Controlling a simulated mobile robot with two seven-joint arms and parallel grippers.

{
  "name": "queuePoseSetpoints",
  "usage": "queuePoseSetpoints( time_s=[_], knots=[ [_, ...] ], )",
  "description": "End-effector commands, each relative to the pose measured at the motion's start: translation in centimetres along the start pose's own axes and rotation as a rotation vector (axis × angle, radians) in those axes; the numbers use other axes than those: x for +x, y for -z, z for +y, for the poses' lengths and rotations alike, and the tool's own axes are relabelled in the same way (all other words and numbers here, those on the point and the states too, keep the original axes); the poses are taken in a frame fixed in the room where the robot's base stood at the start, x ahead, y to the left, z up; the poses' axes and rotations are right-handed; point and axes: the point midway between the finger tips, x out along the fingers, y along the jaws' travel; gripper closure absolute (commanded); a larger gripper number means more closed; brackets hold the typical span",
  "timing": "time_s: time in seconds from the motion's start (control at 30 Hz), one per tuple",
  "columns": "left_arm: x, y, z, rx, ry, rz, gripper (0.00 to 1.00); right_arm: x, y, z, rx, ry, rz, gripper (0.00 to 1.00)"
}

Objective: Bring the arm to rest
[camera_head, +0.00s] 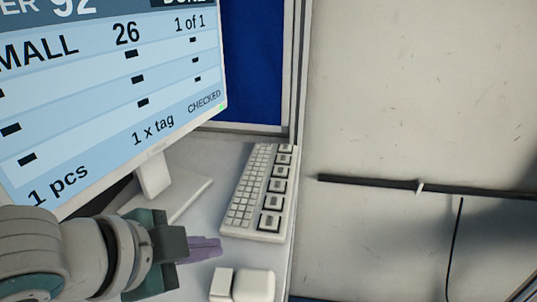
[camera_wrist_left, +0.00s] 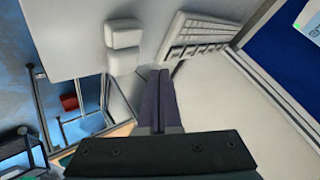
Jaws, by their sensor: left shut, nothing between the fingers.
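My left gripper (camera_head: 205,249) comes in from the lower left in the head view, with purple fingers over the desk, in front of the monitor stand. In the left wrist view its fingers (camera_wrist_left: 159,100) are together with nothing between them. The left arm is bent low at the picture's bottom left. My right gripper is in neither view.
A monitor (camera_head: 110,95) fills the upper left, its screen reading "CHECKED". A white keyboard (camera_head: 258,190) lies at the desk's right side. A small white two-part device (camera_head: 243,285) stands nearer. A pale wall (camera_head: 420,90) is at right; the desk (camera_head: 205,155) has bare patches.

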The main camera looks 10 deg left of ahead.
Motion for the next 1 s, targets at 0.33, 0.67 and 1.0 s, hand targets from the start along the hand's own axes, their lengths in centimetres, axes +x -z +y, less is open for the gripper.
queuePoseSetpoints(
  time_s=[0.33,0.67,1.0],
  knots=[
    [-5.6,1.4,6.0,-0.453,-0.066,-0.133,1.0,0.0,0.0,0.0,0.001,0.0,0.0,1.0],
    [-15.6,-5.6,10.3,-0.966,-0.025,-0.505,1.0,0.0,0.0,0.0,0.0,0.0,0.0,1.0],
    [-22.9,-1.7,6.0,-1.001,-0.016,-0.548,1.0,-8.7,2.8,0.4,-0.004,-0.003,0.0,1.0]
  ],
)
